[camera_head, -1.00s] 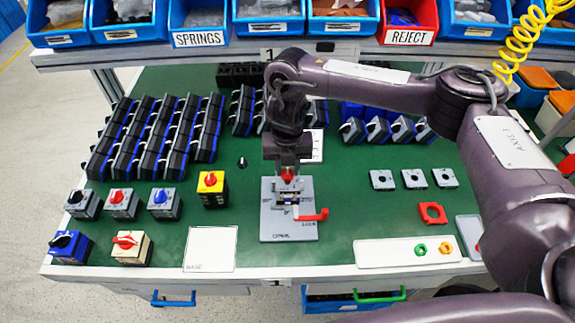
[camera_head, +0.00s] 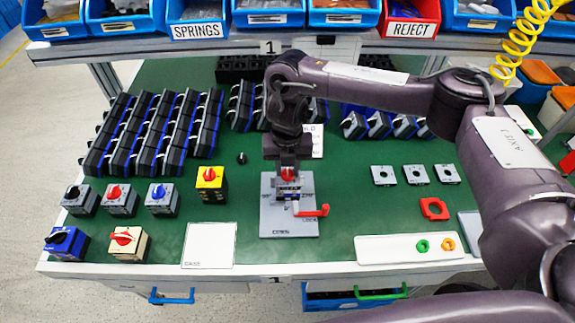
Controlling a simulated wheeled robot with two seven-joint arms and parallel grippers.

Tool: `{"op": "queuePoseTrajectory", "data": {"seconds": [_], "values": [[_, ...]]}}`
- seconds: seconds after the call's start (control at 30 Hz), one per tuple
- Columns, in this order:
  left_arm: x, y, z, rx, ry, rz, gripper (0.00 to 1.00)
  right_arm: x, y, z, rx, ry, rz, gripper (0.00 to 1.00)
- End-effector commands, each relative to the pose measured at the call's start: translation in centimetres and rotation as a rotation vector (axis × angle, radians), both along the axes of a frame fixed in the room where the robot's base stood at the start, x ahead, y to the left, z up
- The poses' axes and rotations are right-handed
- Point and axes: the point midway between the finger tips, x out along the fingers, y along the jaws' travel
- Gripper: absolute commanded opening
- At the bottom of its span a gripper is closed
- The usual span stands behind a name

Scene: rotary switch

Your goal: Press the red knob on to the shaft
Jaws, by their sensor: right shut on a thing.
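The red knob (camera_head: 288,174) sits between the fingers of my right gripper (camera_head: 288,169), which points straight down and is shut on it. Directly below is a small switch body (camera_head: 289,190) on a grey fixture plate (camera_head: 271,225), with a red lever (camera_head: 313,211) reaching to the right. The knob is at the top of the switch body; the shaft is hidden, and I cannot tell whether the knob is fully seated on it. My left gripper is not in view.
A small black knob (camera_head: 242,158) lies behind. Grey square plates (camera_head: 415,174) and a red square frame (camera_head: 434,209) lie right. A white card (camera_head: 209,245) lies at front left.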

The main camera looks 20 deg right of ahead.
Motion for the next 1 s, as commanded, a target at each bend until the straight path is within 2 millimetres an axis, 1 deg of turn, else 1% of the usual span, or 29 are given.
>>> {"op": "queuePoseTrajectory", "data": {"seconds": [0.07,0.1,0.2,0.3,0.53,0.63,0.73,0.9,1.0], "values": [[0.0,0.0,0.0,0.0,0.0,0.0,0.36,0.0,0.0,0.0,0.0,0.0,0.0,0.08],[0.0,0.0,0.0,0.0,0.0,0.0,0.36,0.0,0.0,0.0,0.0,0.0,0.0,0.3],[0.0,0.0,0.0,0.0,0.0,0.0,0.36,0.0,0.0,0.0,0.0,0.0,0.0,0.43],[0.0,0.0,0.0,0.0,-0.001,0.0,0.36,0.0,0.0,0.0,0.0,0.0,0.0,0.54],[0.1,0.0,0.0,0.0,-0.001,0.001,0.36,0.0,0.0,0.1,0.0,0.0,0.0,0.54],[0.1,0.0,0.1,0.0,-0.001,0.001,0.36,0.1,0.0,0.6,-0.001,-0.003,0.001,0.54],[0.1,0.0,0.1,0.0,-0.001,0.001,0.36,0.1,0.0,2.0,-0.001,-0.004,0.001,0.54],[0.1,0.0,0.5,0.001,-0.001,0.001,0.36,0.2,0.0,5.1,-0.002,-0.006,0.002,0.54],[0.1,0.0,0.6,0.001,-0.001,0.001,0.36,0.1,0.0,6.4,-0.001,-0.005,0.002,0.54]]}}
